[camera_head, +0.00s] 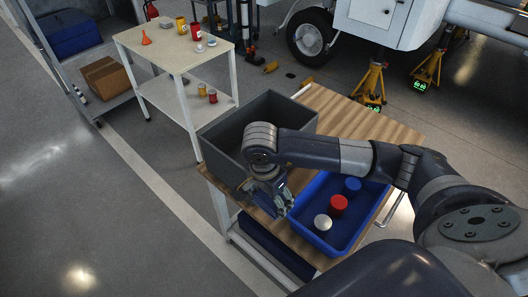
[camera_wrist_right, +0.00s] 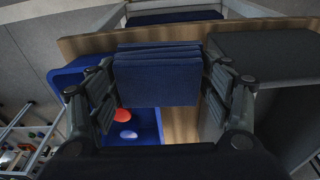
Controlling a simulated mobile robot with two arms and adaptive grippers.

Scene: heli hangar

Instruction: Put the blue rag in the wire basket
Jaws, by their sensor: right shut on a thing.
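My right gripper (camera_head: 274,202) hangs over the wooden cart top, between the grey bin and the blue tray. In the right wrist view its two fingers are shut on the blue rag (camera_wrist_right: 157,78), a folded dark blue cloth held between them. In the head view the rag is mostly hidden by the gripper and hard to tell apart from it. I cannot make out a wire basket in either view. My left gripper is not in view.
The cart top (camera_head: 375,127) carries an open grey bin (camera_head: 222,128) and a blue tray (camera_head: 371,208) with a red can (camera_head: 338,205), a blue can and a pale round one. A dark blue thing (camera_head: 275,248) lies on the lower shelf. A cream shelf cart (camera_head: 155,50) stands behind.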

